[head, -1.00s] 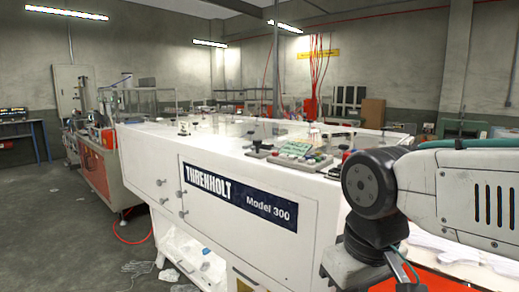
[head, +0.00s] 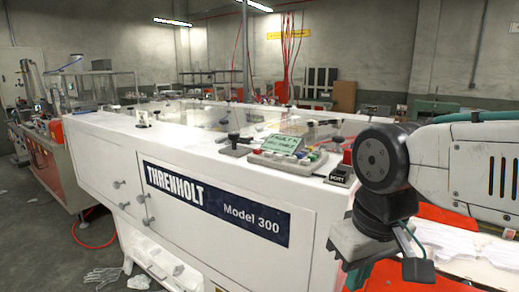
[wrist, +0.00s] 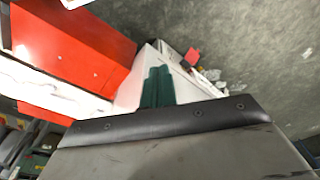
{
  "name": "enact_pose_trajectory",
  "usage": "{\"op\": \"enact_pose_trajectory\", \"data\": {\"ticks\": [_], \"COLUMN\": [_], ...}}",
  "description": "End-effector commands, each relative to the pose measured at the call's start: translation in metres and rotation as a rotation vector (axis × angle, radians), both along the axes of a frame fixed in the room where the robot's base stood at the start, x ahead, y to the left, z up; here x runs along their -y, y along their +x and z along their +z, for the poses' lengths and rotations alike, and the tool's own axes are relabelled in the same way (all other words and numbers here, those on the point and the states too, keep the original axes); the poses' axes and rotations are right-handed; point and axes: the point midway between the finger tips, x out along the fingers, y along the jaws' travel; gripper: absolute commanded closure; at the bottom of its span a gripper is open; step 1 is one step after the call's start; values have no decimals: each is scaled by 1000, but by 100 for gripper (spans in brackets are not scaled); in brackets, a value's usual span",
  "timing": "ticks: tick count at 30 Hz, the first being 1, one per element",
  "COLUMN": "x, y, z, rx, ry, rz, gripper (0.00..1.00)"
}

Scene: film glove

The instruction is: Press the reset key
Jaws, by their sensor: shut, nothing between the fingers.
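A control panel (head: 287,160) with a small greenish display (head: 284,143) and several red, green and grey keys sits on top of the white Threnholt Model 300 machine (head: 110,160), near its front edge. The key labels are too small to read, so I cannot tell which is the reset key. My gripper hangs at the lower right in the head view, to the right of the panel and apart from it. In the wrist view its green fingers (wrist: 157,88) are together and empty, with floor and the machine's lower parts beyond them. The wrist view does not show the panel.
A black lever on a base (head: 236,146) stands left of the panel. A small dark box with a red button (head: 343,168) stands right of it, close to my arm. Clear covers lie behind. Open grey floor (head: 25,230) shows at the left; gloves (head: 103,275) lie low in front.

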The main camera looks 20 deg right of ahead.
Motion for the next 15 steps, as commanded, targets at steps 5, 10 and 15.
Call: {"op": "enact_pose_trajectory", "data": {"ticks": [5,10,15], "x": [-7,-16,-23], "y": [56,153,251], "z": [38,100,159], "rx": [94,256,414], "ry": [43,136,248], "rz": [-72,-210,-347], "gripper": [100,100,100]}}
